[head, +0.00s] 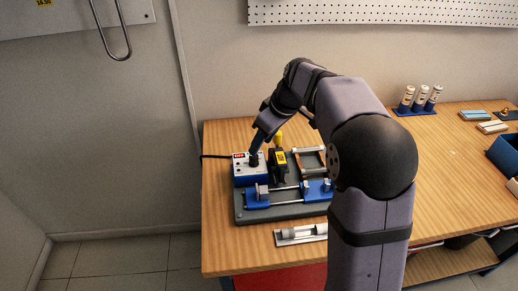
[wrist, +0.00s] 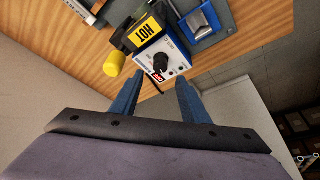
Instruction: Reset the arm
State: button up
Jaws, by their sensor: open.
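My gripper (head: 257,150) reaches down over a white and blue control box (head: 243,172) at the left of the workbench. In the wrist view my gripper (wrist: 160,77) shows two blue fingers spread apart, with nothing held between them. A black knob (wrist: 161,62) on the box face lies just beyond and between the fingertips. I cannot tell whether a finger touches it. A red display (wrist: 155,77) sits beside the knob on the box.
A black block with a yellow HOT label (wrist: 143,32) and a yellow-capped part (wrist: 115,63) stand close beside the box. A blue clamp fixture (head: 285,195) lies in front on a grey base plate (head: 250,214). White bottles in a blue rack (head: 415,109) stand at the back right.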

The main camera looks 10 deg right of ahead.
jog(key=shift+s+d+r, duration=0.1)
jog(key=shift+s+r, duration=0.05)
jog(key=shift+r, duration=0.25)
jog(key=s+d+r+m+g+h+p, duration=0.1)
jog(key=s+d+m+p, duration=0.15)
jog(key=s+p, duration=0.45)
jog(key=s+d+m+g+h+p, duration=0.1)
jog(key=s+m+p, duration=0.25)
jog(key=s, duration=0.85)
jog(key=s+d+r+m+g+h+p, duration=0.1)
jog(key=s+d+m+p, duration=0.15)
jog(key=s+p, duration=0.5)
jog(key=f+b, duration=0.1)
jog(key=b, duration=0.1)
jog(key=s+f+b, duration=0.1)
jog(key=f+b, duration=0.1)
jog(key=a+f+b, duration=0.1)
jog(key=f+b, duration=0.1)
jog(key=b, duration=0.1)
jog(key=shift+s+f, duration=0.1)
jog(key=shift+s, duration=0.15)
